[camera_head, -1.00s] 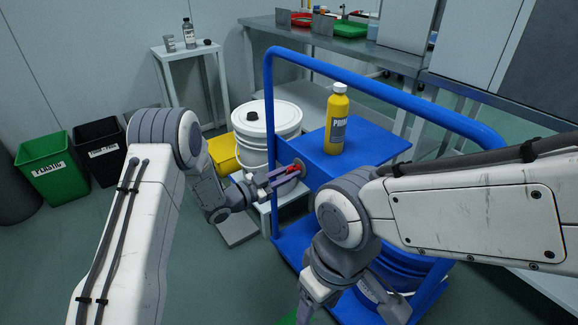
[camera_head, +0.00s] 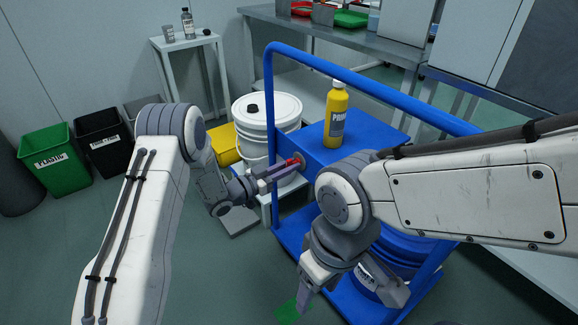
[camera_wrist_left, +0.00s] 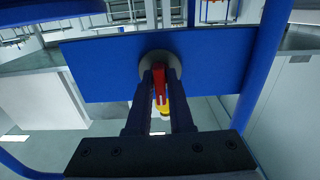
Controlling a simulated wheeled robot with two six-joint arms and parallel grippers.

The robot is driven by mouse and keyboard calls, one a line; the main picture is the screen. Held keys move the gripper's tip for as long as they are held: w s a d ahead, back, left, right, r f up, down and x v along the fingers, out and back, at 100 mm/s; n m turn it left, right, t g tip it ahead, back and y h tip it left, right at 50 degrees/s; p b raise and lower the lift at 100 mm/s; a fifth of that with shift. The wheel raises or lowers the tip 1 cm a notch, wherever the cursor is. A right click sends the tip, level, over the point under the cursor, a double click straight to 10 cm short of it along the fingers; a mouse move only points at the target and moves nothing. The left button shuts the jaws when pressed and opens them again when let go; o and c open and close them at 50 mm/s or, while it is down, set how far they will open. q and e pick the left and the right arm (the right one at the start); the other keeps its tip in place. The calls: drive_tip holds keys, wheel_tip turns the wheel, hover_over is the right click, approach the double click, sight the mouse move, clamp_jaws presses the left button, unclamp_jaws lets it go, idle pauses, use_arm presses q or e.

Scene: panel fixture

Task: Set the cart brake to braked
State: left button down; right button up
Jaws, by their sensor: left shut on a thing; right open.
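The blue cart (camera_head: 450,120) has a panel with a round grey disc (camera_head: 300,158) that bears a red brake lever (camera_head: 291,162). My left gripper (camera_head: 281,169) is at the panel, shut on the red lever. In the left wrist view the red lever (camera_wrist_left: 159,80) lies between the two dark fingers, in front of the disc. Their tips hide part of the lever and disc. I cannot read any brake marking. My right gripper (camera_head: 350,292) is open and empty, low in front of the cart's lower part.
A white bucket (camera_head: 268,125) stands behind the cart's left side. Green (camera_head: 55,175) and black (camera_head: 104,150) bins stand at the left wall. My right arm covers part of the cart. Floor at front left is clear.

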use_arm(q)
drive_tip(key=c, duration=0.9)
unclamp_jaws()
drive_tip(key=shift+a, duration=0.1)
drive_tip(key=p+v, duration=0.2)
drive_tip(key=v, duration=0.8)
drive_tip(key=shift+s+a, duration=0.1)
drive_tip(key=shift+s, duration=0.05)
